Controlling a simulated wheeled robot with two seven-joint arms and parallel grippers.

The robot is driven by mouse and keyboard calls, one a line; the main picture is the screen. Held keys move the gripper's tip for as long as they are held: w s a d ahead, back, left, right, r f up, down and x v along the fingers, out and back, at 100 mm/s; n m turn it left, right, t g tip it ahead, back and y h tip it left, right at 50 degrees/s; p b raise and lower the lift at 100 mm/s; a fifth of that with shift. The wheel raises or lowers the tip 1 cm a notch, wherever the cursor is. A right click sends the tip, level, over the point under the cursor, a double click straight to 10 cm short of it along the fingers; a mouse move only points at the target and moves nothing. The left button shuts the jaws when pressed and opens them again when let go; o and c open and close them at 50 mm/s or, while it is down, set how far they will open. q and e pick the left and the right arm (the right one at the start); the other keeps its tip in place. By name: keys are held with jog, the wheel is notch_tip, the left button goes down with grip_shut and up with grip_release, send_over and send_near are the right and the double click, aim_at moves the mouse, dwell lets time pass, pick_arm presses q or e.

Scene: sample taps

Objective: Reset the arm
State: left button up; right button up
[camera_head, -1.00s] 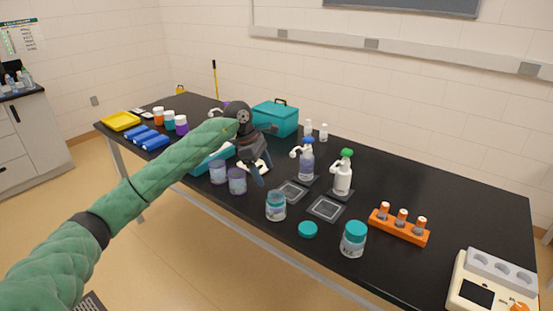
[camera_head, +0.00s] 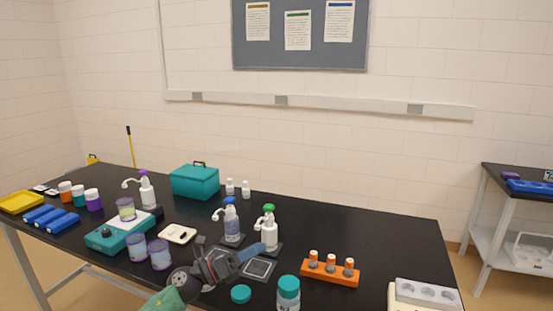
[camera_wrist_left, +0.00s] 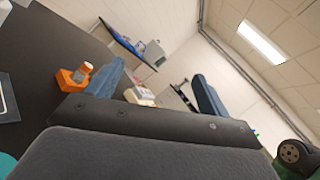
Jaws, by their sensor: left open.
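My left gripper (camera_head: 240,256) is low in the head view, over the front part of the black table, with its arm coming in from the bottom edge. Its jaws are open, and nothing shows between them. In the left wrist view the two blue fingers stand well apart (camera_wrist_left: 156,88). The gripper overlaps the spot near the dark square pads (camera_head: 258,268), and whatever stands behind it there is hidden. My right gripper is in neither view.
Pump bottles with blue (camera_head: 231,224) and green (camera_head: 269,234) tops stand behind the gripper. A teal-lidded jar (camera_head: 288,295), a loose teal lid (camera_head: 241,294) and an orange rack (camera_head: 330,273) are near the front. Purple-rimmed cups (camera_head: 160,254) stand left. A teal case (camera_head: 195,181) is at the back.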

pick_arm(q)
jog(key=s+a+f+n+t+y, duration=0.45)
jog(key=a+f+n+y, duration=0.45)
jog(key=n, duration=0.7)
jog(key=s+a+f+n+t+y, duration=0.3)
jog(key=s+a+f+n+y, duration=0.3)
jog(key=n+y, duration=0.75)
jog(key=s+f+n+g+h, duration=0.2)
jog(key=s+f+n+g, duration=0.5)
jog(key=s, duration=0.7)
jog(key=s+f+n+g+h, duration=0.1)
jog(key=s+f+n+g, duration=0.2)
jog(key=s+f+g, duration=0.55)
jog(key=s+d+f, duration=0.1)
jog(key=s+f, duration=0.1)
jog(key=f, duration=0.8)
jog(key=s+d+f, duration=0.2)
jog(key=s+f, duration=0.1)
jog(key=f, duration=0.7)
jog(key=s+d+f, duration=0.1)
jog(key=s+f, duration=0.1)
jog(key=f, duration=0.8)
jog(key=shift+s+d+f+t+h, duration=0.25)
jog(key=shift+s+t+h, duration=0.1)
jog(key=shift+t+h, duration=0.1)
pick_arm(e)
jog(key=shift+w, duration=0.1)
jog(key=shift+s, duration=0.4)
